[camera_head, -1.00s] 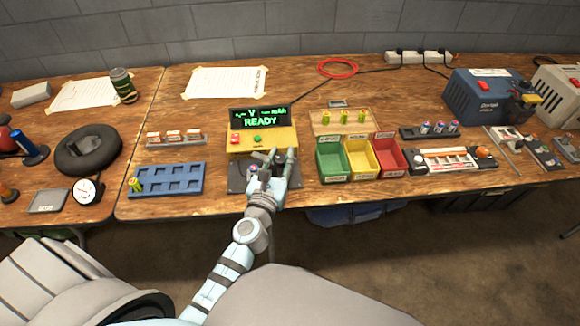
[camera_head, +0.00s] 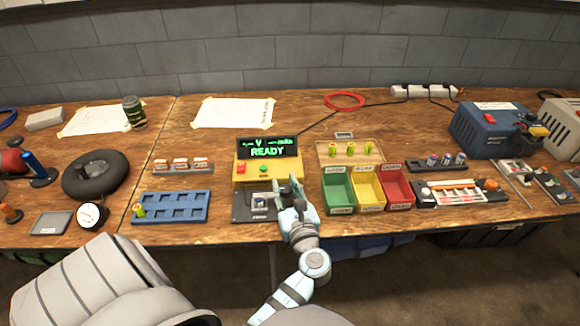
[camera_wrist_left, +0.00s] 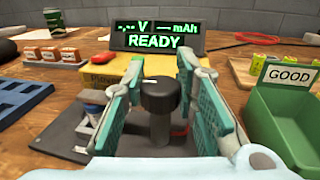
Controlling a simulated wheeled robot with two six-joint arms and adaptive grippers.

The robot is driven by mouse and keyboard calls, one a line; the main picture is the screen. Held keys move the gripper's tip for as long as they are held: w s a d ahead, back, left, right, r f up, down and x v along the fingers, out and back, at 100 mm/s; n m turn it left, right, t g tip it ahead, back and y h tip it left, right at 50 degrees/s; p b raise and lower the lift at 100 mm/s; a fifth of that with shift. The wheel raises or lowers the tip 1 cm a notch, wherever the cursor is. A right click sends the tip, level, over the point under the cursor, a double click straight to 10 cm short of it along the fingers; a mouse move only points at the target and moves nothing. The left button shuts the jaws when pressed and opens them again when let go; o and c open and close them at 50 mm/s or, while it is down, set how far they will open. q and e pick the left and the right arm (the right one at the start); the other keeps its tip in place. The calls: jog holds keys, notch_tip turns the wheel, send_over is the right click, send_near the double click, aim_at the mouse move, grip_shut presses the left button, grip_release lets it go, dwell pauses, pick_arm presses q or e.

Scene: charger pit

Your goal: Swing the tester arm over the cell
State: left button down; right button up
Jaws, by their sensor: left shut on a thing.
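The yellow tester (camera_head: 250,172) stands on the bench with its dark display (camera_head: 268,148) reading READY. Its dark base plate (camera_head: 242,207) lies in front, partly behind my gripper. My left gripper (camera_head: 290,188) is over the right end of that plate. In the left wrist view its fingers are shut on a black knob (camera_wrist_left: 160,95) on a dark post, standing upright between them. The rest of the tester arm is hidden. My right gripper is not in view.
Green (camera_head: 338,191), yellow (camera_head: 367,188) and red (camera_head: 396,187) bins stand close to the right of my gripper. A blue slotted tray (camera_head: 171,207) lies left of the tester. A small rack (camera_head: 183,167) with orange-and-white cells sits behind the tray.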

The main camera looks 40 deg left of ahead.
aim_at(285, 188)
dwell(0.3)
pick_arm(q)
jog(key=c, duration=1.2)
grip_release()
jog(key=shift+c, duration=0.2)
notch_tip(285, 188, up, 10)
jog(key=shift+r, duration=0.1)
jog(key=shift+a, duration=0.1)
